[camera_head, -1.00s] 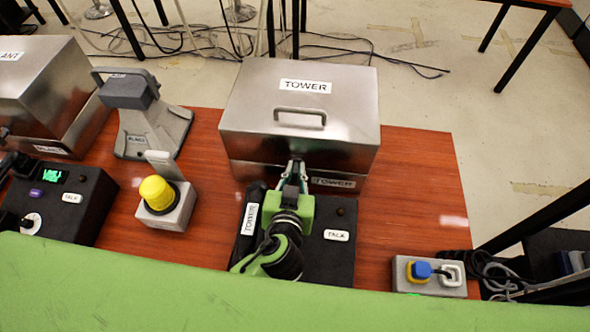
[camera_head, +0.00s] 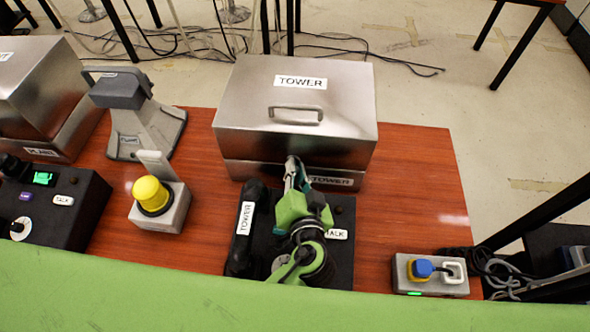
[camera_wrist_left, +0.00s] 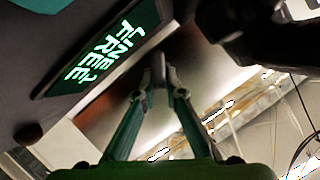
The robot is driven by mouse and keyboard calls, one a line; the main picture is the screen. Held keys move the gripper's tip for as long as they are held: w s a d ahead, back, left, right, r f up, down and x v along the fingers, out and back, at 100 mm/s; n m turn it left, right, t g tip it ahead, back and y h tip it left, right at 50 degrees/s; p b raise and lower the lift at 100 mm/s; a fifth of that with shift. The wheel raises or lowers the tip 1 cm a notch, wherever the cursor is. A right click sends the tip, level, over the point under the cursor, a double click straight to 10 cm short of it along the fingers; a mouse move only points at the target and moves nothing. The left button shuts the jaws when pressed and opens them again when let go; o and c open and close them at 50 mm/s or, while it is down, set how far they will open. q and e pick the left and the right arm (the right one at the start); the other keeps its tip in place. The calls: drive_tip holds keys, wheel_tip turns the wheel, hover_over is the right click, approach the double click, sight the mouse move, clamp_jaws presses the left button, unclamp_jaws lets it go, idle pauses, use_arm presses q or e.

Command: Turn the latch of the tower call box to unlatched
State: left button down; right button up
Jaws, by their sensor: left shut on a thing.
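The tower call box (camera_head: 298,95) is a steel box with a lid handle and a TOWER label, closed, at the back middle of the desk. My left gripper (camera_head: 291,162) reaches the middle of its front, near the lid seam. In the left wrist view the fingertips (camera_wrist_left: 159,78) are shut on a small dark grey piece, apparently the latch (camera_wrist_left: 159,62), against the steel front. The fingers hide most of the latch in the head view, so its exact angle is unclear. My right gripper is not in view.
Below my left arm is the black tower phone with its handset (camera_head: 245,228) and lit display (camera_wrist_left: 118,40). A yellow button box (camera_head: 152,195) stands left, near a grey stand (camera_head: 145,128). A small plug box (camera_head: 430,273) sits right.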

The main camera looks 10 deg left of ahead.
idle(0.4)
use_arm(q)
drive_tip(key=c, duration=2.1)
unclamp_jaws()
drive_tip(key=v, duration=1.2)
drive_tip(key=shift+d, duration=0.1)
